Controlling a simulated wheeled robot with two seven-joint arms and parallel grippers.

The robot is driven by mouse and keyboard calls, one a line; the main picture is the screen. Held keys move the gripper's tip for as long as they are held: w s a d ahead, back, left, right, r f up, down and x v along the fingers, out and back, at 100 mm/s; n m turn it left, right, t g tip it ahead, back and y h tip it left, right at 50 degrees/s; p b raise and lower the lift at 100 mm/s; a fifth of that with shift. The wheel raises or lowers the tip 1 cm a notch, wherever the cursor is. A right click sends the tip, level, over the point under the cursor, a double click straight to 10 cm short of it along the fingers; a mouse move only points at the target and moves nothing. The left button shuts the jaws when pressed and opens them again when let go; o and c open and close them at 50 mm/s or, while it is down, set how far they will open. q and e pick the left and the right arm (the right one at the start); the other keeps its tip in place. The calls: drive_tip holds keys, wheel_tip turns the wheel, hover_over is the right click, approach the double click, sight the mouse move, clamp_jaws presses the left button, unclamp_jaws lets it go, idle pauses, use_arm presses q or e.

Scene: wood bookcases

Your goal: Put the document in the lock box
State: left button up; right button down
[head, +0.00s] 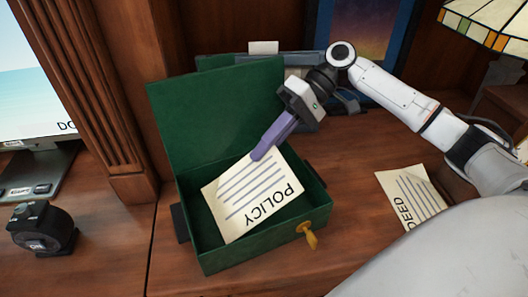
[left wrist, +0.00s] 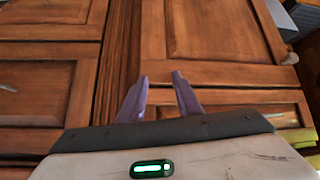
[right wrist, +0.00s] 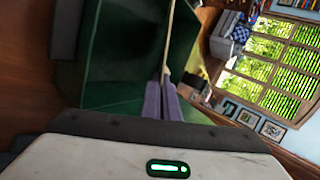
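The lock box (head: 208,255) is green, with its lid (head: 215,115) raised and a yellow key (head: 307,234) in its front. A cream document marked POLICY (head: 252,197) is tilted in the box opening, its lower part inside the walls. My right gripper (head: 262,154) is shut on its upper edge. In the right wrist view the document shows edge-on (right wrist: 168,45) between the closed purple fingers (right wrist: 164,98), with green box walls (right wrist: 115,50) around. My left gripper (left wrist: 160,98) is open and empty, facing wooden cabinet doors (left wrist: 215,30); it is outside the head view.
A second sheet marked DEED (head: 410,197) lies on the desk to the right. A black tape dispenser-like object (head: 43,229) and a monitor (head: 35,85) are at left. A stained-glass lamp (head: 490,25) is at upper right. Clear desk (head: 350,200) lies right of the box.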

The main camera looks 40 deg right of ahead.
drive_tip(key=c, duration=2.5)
unclamp_jaws()
drive_tip(key=shift+f, duration=0.6)
drive_tip(key=o, duration=0.5)
drive_tip(key=shift+c, duration=0.2)
drive_tip(key=v, duration=1.2)
